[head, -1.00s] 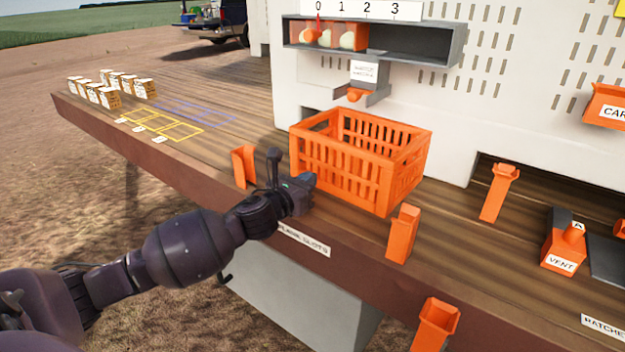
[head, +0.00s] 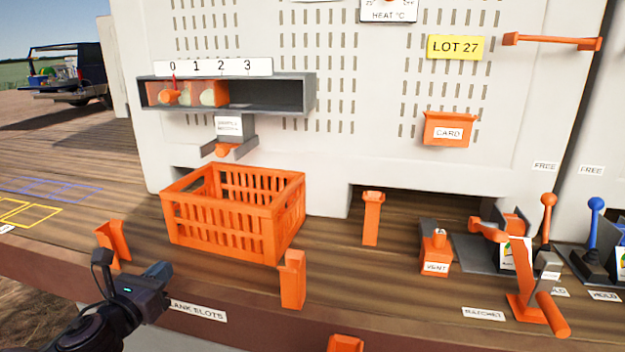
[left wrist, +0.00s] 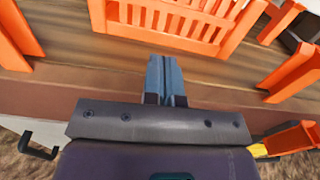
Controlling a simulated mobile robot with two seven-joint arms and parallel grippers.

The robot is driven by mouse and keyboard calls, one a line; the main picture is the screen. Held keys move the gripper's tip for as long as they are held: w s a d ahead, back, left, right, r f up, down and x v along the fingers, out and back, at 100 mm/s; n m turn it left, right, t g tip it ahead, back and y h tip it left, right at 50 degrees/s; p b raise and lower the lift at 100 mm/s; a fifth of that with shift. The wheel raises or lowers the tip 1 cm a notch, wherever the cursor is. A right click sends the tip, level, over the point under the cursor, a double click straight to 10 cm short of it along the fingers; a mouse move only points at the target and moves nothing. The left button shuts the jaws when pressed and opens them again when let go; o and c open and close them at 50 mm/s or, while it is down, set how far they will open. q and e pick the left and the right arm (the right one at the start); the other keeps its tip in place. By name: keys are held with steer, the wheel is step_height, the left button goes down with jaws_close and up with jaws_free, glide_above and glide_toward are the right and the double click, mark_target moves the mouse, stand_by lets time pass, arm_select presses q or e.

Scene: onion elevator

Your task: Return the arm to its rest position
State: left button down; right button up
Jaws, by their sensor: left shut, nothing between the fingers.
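My left gripper (head: 157,274) is in the lower left of the head view, over the front edge of the wooden deck and in front of the orange crate. It is shut and empty. In the left wrist view its two blue-grey fingers (left wrist: 166,75) are together, pointing toward the crate (left wrist: 180,45) and apart from it. My right gripper shows in neither view.
The slatted orange crate (head: 225,254) stands on the deck. Orange slot posts (head: 112,243) (head: 293,281) stand left and right of it near the edge. A vent block (head: 435,258) and levers (head: 548,215) are further right. Open ground lies below the edge.

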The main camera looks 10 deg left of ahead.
arm_select(q)
steer(key=s+d+f+n+g, duration=0.1)
steer(key=s+f+n, duration=0.2)
steer(key=f+n, duration=0.7)
steer(key=s+d+f+n+g, duration=0.2)
steer(key=f+n, duration=0.2)
steer(key=n, duration=1.1)
steer(key=s+d+f+n+g+y, duration=0.1)
steer(key=s+d+f+n, duration=0.1)
steer(key=s+f+n, duration=0.3)
steer(key=s+d+f+n+g, duration=0.2)
steer(key=s+f+n, duration=0.3)
steer(key=s+f, duration=0.4)
steer(key=shift+s+d+f+n+g+y, duration=0.35)
steer(key=shift+s+d, duration=0.3)
steer(key=shift+s, duration=0.35)
